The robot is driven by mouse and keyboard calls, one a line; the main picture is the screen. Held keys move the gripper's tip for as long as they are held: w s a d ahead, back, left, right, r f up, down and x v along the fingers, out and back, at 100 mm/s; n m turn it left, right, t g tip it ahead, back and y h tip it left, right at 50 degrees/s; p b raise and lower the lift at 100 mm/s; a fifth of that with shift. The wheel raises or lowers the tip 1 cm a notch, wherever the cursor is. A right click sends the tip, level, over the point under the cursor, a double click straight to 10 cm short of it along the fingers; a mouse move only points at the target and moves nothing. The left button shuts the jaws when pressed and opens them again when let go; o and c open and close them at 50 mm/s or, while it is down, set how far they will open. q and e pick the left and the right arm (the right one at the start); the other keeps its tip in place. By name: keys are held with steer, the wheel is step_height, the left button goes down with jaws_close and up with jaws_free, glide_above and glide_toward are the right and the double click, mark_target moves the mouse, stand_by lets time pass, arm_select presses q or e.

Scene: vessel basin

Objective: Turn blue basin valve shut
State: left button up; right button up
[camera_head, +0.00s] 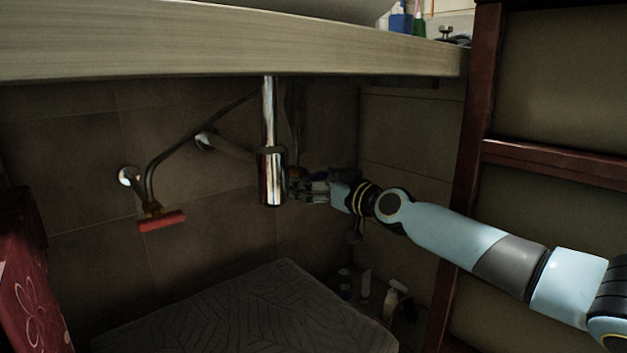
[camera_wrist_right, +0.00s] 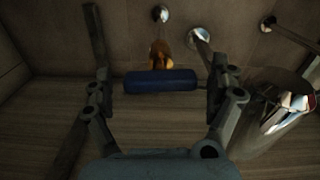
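The blue basin valve has a blue bar handle (camera_wrist_right: 160,81) on a brass body (camera_wrist_right: 161,54). It shows in the right wrist view, lying crosswise between my open fingers. My right gripper (camera_wrist_right: 160,85) has one finger beside each end of the handle. A small gap shows at the left end; the right end is close to the finger, and I cannot tell if they touch. In the head view my right gripper (camera_head: 308,188) reaches in just right of the chrome drain trap (camera_head: 272,178) and mostly hides the blue valve. My left gripper is out of view.
A red-handled valve (camera_head: 162,221) with a hose is on the tiled wall at left. The chrome trap also shows close on the right in the wrist view (camera_wrist_right: 268,118). The counter (camera_head: 220,45) hangs above. A grey patterned box (camera_head: 250,310) and several bottles (camera_head: 393,300) are below.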

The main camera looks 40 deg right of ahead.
steer(key=c, duration=1)
steer(key=shift+m, duration=0.5)
steer(key=shift+c, duration=0.2)
steer(key=o, duration=1.2)
steer(key=shift+c, duration=0.2)
steer(key=shift+n, duration=0.3)
